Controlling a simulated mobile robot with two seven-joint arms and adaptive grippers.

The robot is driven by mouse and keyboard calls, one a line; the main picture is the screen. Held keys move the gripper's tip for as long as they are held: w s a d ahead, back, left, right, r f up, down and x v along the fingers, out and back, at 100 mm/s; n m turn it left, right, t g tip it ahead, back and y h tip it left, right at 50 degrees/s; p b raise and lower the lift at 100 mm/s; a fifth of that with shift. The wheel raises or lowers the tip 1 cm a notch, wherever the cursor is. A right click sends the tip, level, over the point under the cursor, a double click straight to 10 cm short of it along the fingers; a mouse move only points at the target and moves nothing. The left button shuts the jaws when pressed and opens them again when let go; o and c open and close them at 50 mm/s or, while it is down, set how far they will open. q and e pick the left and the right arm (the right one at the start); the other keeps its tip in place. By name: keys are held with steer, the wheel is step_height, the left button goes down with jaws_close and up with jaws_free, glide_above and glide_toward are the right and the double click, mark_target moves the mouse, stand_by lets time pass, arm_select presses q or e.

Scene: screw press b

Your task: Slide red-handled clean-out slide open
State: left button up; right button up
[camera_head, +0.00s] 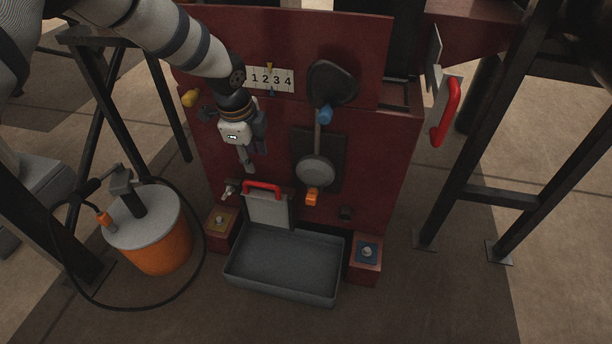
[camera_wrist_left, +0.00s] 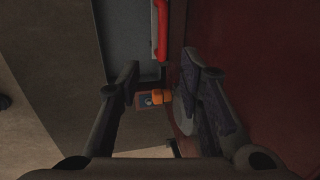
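A grey slide plate (camera_head: 268,211) with a red handle (camera_head: 262,187) along its top edge stands at the lower front of the red machine, just behind the grey tray. My left gripper (camera_head: 254,158) points down in front of the machine face, a little above and left of the red handle, apart from it. In the left wrist view a red handle (camera_wrist_left: 160,32) shows at the top, beyond the spread fingers (camera_wrist_left: 156,75). The gripper is open with nothing between its fingers. My right gripper is not in view.
A grey tray (camera_head: 284,287) sits below the slide. An orange-tipped lever (camera_head: 312,197) hangs right of the slide. Another red handle (camera_head: 447,110) is on a plate at the machine's right side. An orange drum (camera_head: 162,258) with a hose stands left.

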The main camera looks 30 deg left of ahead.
mark_target(262, 185)
arm_select(q)
steer(key=b+x, duration=0.2)
steer(key=x, duration=0.3)
steer(key=b+x, duration=0.3)
steer(key=x, duration=0.3)
steer(key=shift+w+a+f, duration=0.15)
steer(key=shift+a+f, duration=0.1)
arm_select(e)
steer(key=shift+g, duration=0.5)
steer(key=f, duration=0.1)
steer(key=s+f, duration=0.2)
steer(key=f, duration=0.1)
arm_select(q)
steer(key=shift+r, duration=0.1)
jaws_close()
